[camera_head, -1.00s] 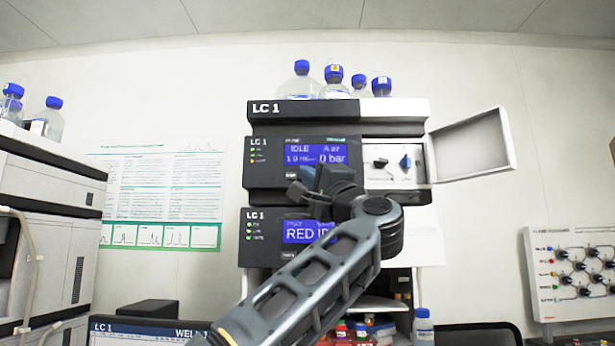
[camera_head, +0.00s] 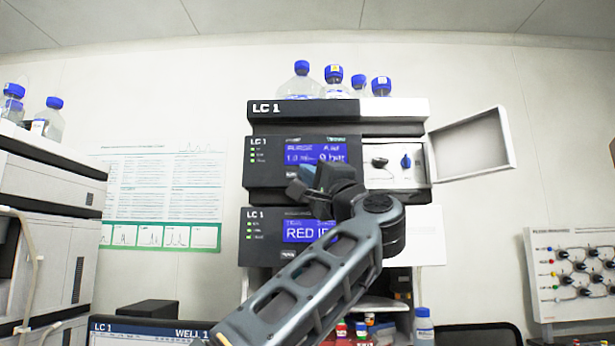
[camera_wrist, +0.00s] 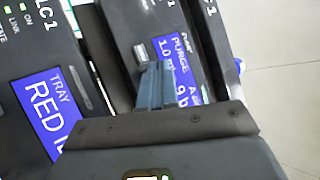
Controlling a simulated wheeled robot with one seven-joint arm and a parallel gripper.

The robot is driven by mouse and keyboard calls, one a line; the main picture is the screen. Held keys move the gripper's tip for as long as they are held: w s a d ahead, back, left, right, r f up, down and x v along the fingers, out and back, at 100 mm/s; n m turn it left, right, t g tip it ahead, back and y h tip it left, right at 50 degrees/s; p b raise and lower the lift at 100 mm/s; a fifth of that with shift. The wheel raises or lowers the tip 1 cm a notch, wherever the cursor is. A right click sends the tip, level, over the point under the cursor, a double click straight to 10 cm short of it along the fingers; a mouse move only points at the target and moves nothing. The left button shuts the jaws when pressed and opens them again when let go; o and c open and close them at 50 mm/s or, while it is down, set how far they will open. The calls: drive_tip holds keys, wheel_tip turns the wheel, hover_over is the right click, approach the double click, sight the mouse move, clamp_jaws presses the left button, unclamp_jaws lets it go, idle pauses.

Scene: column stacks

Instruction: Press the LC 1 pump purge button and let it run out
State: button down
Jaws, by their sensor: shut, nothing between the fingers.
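The LC 1 pump module (camera_head: 262,180) is the upper dark unit of the stack. Its blue display (camera_head: 316,151) reads PURGE with about 9 bar; the display also shows in the wrist view (camera_wrist: 180,60), turned on its side. My gripper (camera_head: 308,180) is in front of the pump's lower front, below the display. In the wrist view, my gripper's shut fingers (camera_wrist: 157,72) are empty and point at the panel beside the display. A small pale button (camera_wrist: 140,53) shows just beside the fingertips. Whether the fingertips touch the panel or button, I cannot tell.
A white door (camera_head: 472,146) stands open at the pump's right, beside a blue knob (camera_head: 406,161) and a black knob. The tray module (camera_head: 262,252) below reads RED on its display. Blue-capped bottles (camera_head: 334,82) stand on top of the stack.

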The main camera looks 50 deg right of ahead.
drive_tip(key=shift+s+a, duration=0.15)
drive_tip(key=shift+s+a, duration=0.75)
drive_tip(key=shift+a, duration=0.25)
drive_tip(key=shift+s+a, duration=0.75)
drive_tip(key=shift+a, duration=0.25)
